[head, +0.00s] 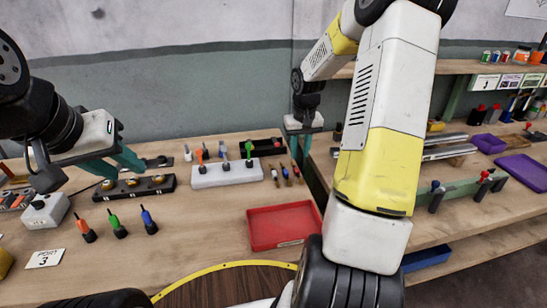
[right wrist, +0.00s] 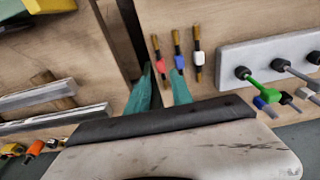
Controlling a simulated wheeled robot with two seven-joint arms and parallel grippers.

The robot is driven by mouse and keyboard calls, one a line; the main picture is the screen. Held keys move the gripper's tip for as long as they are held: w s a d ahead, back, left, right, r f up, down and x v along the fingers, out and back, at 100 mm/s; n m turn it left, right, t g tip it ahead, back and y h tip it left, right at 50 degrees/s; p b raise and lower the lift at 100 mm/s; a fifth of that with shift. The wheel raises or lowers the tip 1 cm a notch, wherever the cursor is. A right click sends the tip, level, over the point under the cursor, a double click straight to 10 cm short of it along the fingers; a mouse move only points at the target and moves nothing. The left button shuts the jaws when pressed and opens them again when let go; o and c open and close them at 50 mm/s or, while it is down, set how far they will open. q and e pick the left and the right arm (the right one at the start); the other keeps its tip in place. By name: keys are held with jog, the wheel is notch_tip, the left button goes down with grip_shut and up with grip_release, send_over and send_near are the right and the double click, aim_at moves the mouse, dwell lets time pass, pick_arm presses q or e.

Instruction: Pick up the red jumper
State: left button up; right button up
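The red jumper (right wrist: 160,66), a thin rod with brown ends and a red middle, lies on the wooden bench. In the right wrist view it shows between the fingertips of my right gripper (right wrist: 160,72), which are apart. In the head view the red jumper (head: 296,170) is rightmost of three, just below my right gripper (head: 302,158). A blue jumper (right wrist: 179,62) and a pale-and-brown one (right wrist: 198,60) lie beside it. The gripper's height above the bench is unclear. My left gripper (head: 124,172) is open and empty above the black knobbed strip.
A white block (head: 230,175) with coloured plugs stands left of the jumpers. A red tray (head: 284,228) lies in front. A dark gap (right wrist: 121,45) in the bench runs close to the right gripper; metal rails (right wrist: 50,115) lie beyond it.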

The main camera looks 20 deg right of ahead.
aim_at(297, 169)
jog(key=shift+w+f, duration=0.2)
jog(key=shift+f, duration=0.25)
jog(key=f, duration=0.4)
jog(key=w+f, duration=0.1)
jog(key=f, duration=0.2)
grip_shut()
